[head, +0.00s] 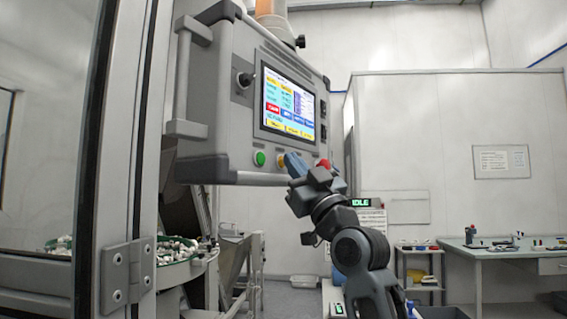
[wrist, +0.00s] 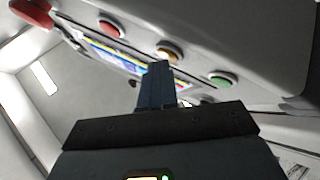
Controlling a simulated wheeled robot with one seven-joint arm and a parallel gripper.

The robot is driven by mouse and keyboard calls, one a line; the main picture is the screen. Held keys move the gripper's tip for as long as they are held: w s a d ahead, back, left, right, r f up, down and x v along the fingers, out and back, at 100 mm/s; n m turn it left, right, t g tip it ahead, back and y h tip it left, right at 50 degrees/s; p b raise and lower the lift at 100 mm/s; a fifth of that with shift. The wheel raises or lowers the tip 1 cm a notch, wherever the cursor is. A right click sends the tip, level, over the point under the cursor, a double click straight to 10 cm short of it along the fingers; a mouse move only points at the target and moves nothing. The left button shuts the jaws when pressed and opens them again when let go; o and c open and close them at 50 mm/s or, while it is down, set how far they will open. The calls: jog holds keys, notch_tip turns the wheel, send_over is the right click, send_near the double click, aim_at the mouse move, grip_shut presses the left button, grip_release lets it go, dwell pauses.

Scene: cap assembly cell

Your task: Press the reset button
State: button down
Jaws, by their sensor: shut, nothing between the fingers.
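The control panel (head: 220,110) hangs at upper left in the head view, with a row of buttons along its lower edge. A green button (head: 259,158) and an amber button (head: 281,160) show there. The wrist view shows a green button (wrist: 222,79), an amber button (wrist: 170,50) and a red button (wrist: 108,27). No label naming the reset button is readable. My gripper (head: 289,158) is shut and empty, its blue fingers in front of the button row. In the wrist view the fingertips (wrist: 158,66) appear just below the amber button; I cannot tell whether they touch it.
A larger red knob (head: 323,164) sits right of my fingers, and also shows in the wrist view (wrist: 32,11). The lit screen (head: 288,104) is above the buttons. A metal door frame (head: 115,150) stands at left. A workbench (head: 500,252) is at far right.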

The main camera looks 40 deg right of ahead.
jog(key=shift+s, duration=0.45)
jog(key=s+d+b, duration=0.1)
jog(key=s, duration=0.5)
jog(key=shift+d, duration=0.15)
jog(key=shift+w+f+b, duration=0.1)
jog(key=shift+b, duration=0.2)
dwell(0.7)
jog(key=s+a+f+m+g+h, duration=0.15)
jog(key=a+f, duration=0.25)
jog(key=f, duration=0.8)
jog(key=s+a+f+m+g, duration=0.2)
jog(key=a+f, duration=0.2)
jog(key=f, duration=0.7)
jog(key=s+a+f+m+g+h, duration=0.15)
jog(key=a+f, duration=0.25)
jog(key=f, duration=0.8)
jog(key=s+a+f+g+y, duration=0.3)
jog(key=s+a+f, duration=0.3)
jog(key=s+f, duration=0.55)
jog(key=s+a+f+n+g+y, duration=0.1)
jog(key=s+a, duration=0.1)
jog(key=s, duration=0.7)
jog(key=s+a+f+n+g+y, duration=0.1)
jog(key=s+a+f+g+y, duration=0.1)
jog(key=s, duration=0.6)
jog(key=shift+s+a+n+g, duration=0.3)
jog(key=shift+s+a, duration=0.05)
jog(key=shift+a, duration=0.15)
